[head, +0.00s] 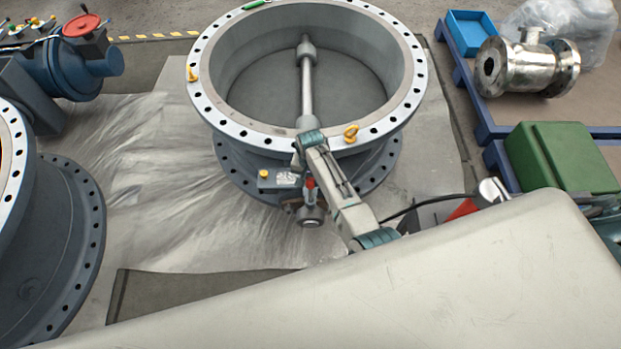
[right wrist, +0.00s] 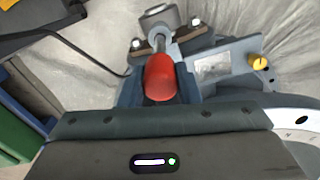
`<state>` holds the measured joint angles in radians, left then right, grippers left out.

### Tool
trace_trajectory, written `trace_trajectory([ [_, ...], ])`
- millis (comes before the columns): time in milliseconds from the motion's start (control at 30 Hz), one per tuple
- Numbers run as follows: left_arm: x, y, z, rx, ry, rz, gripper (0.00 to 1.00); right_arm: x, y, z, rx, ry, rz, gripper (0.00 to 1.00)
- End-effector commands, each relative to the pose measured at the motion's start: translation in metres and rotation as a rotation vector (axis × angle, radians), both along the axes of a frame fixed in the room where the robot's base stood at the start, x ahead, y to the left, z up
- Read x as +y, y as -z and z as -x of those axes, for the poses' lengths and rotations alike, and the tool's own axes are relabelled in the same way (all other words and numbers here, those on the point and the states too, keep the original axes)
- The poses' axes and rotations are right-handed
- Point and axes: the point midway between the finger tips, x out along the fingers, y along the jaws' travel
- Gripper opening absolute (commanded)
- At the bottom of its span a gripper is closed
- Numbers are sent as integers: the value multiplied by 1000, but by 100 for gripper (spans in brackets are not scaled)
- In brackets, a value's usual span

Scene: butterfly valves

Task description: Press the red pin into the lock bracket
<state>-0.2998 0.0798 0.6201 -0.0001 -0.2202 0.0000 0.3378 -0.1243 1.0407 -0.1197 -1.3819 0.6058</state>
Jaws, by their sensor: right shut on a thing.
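The red pin (right wrist: 160,77) shows its rounded red end in the right wrist view, between the dark fingers of my right gripper (right wrist: 159,92). My right gripper is shut on it. In the head view the red pin (head: 310,184) is a small red spot at the front of the large valve, below the folded end of my right arm. The lock bracket (right wrist: 146,48) appears as a dark bolted piece with a round grey end just beyond the pin. How deep the pin sits in it is hidden. My left gripper is out of view.
The large grey butterfly valve (head: 208,96) stands on a sheet, with yellow eyebolts on its flange. A labelled plate (right wrist: 213,68) with a yellow knob (right wrist: 258,63) lies beside the pin. A green box (head: 560,155) and metal valve (head: 525,66) are at right.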

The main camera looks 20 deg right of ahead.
Motion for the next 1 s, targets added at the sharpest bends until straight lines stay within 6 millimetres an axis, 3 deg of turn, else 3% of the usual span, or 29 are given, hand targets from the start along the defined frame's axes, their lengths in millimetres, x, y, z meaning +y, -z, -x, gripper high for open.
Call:
trace_trajectory([
  [1000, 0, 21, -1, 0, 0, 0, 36, 0, 31, -1, -1, 0, 0, 7],
])
